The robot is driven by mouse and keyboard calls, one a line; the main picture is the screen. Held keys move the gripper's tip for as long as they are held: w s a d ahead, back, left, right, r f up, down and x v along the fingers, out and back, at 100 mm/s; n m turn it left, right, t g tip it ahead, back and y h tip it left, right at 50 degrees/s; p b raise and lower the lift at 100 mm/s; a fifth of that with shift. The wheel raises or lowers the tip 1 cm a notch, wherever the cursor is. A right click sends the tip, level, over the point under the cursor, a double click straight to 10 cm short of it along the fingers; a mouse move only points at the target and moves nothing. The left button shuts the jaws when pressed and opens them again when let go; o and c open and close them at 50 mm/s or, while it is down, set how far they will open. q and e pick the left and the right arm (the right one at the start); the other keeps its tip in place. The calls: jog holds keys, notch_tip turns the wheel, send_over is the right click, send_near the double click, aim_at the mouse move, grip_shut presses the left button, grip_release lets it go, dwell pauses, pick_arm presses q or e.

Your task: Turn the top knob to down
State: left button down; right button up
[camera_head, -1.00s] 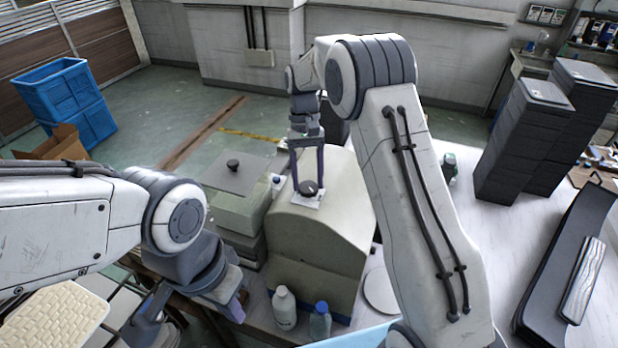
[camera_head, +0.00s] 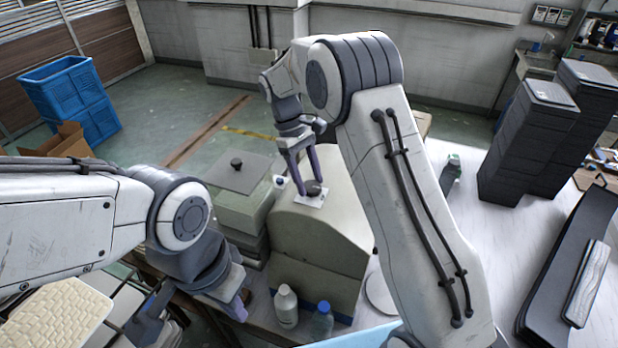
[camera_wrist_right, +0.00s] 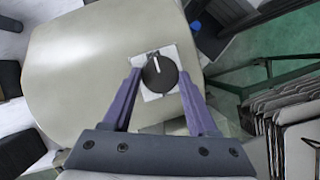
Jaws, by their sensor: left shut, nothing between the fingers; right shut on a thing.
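A round black knob (camera_head: 314,188) sits on a white square plate (camera_head: 301,199) on the sloping top of a beige housing (camera_head: 320,232). In the right wrist view the knob (camera_wrist_right: 160,74) shows a white mark near its upper edge, pointing up and slightly left. My right gripper (camera_head: 307,186) is shut on the knob, its two purple fingers on either side; they also show in the right wrist view (camera_wrist_right: 160,80). My left gripper (camera_head: 238,306) is shut and empty, low at the left, away from the housing. Its fingertips are partly hidden.
A lower box (camera_head: 242,213) with a dark knob (camera_head: 236,163) stands left of the housing. A white bottle (camera_head: 286,306) and a clear blue-capped bottle (camera_head: 322,320) stand in front. Black stacked crates (camera_head: 528,140) are at the right.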

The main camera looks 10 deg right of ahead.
dwell(0.5)
jog(key=o, duration=1.4)
jog(key=shift+w+a+r+b, duration=0.15)
jog(key=shift+w+r+b, duration=0.1)
jog(key=shift+r+b, duration=0.25)
jog(key=b+v, duration=0.1)
jog(key=v, duration=0.8)
jog(key=shift+s+r+b, duration=0.1)
jog(key=shift+r+b, duration=0.05)
jog(key=shift+b, duration=0.2)
